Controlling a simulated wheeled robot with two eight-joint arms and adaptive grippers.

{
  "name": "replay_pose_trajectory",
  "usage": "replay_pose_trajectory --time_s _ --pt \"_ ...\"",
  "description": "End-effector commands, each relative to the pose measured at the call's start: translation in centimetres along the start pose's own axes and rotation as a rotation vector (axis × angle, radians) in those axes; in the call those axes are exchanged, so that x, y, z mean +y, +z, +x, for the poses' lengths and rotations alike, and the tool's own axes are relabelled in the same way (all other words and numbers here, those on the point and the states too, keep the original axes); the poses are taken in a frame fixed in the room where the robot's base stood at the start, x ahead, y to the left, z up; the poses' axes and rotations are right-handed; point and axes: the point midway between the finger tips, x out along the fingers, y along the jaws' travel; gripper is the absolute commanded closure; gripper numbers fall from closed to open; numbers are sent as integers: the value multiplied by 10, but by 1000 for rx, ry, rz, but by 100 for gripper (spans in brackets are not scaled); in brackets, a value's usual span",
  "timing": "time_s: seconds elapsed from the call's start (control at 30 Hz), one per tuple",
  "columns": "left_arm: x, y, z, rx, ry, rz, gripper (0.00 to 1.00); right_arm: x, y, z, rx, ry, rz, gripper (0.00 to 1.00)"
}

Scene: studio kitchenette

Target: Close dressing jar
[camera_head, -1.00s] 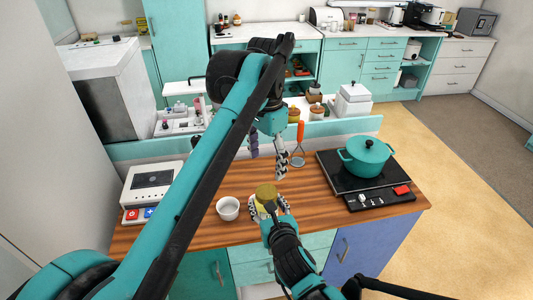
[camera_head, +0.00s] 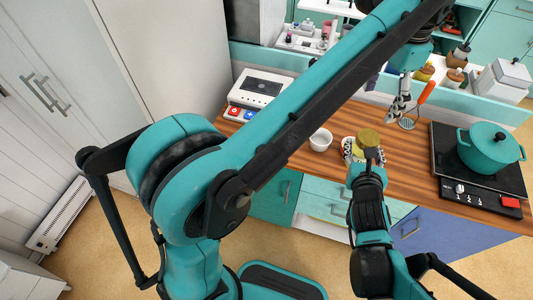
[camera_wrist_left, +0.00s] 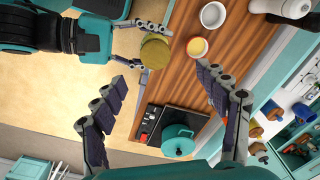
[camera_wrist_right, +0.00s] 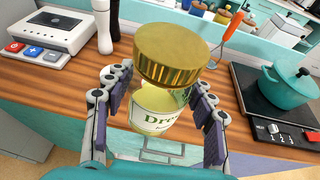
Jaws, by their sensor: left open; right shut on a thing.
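The dressing jar (camera_wrist_right: 155,112) has a label reading "Dre" and yellow contents. My left gripper (camera_wrist_left: 160,73) is open and empty, raised over the counter. In the head view it (camera_head: 398,103) is behind the lid and to its right.
A white bowl (camera_head: 320,139) stands left of the jar. A teal pot (camera_head: 488,147) sits on the black hob at right. A white appliance (camera_head: 261,88) stands at the counter's left. A spatula with an orange handle (camera_head: 426,92) is near my left gripper.

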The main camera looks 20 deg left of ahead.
Motion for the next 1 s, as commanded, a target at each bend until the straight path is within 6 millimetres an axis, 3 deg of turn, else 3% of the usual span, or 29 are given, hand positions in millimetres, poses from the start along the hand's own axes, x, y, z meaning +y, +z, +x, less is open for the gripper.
replay_pose_trajectory --time_s 0.17,0.43,0.8,1.0 --pt "-20 48 14 81 -49 -164 26 0 0 0 -1 0 0 100" --pt "-36 137 61 238 -140 -456 26 0 0 0 -1 0 0 100" --pt "-24 248 155 449 -259 -818 26 0 0 0 -1 0 0 100" --pt "-16 278 189 519 -297 -923 26 0 0 0 -1 0 0 100"
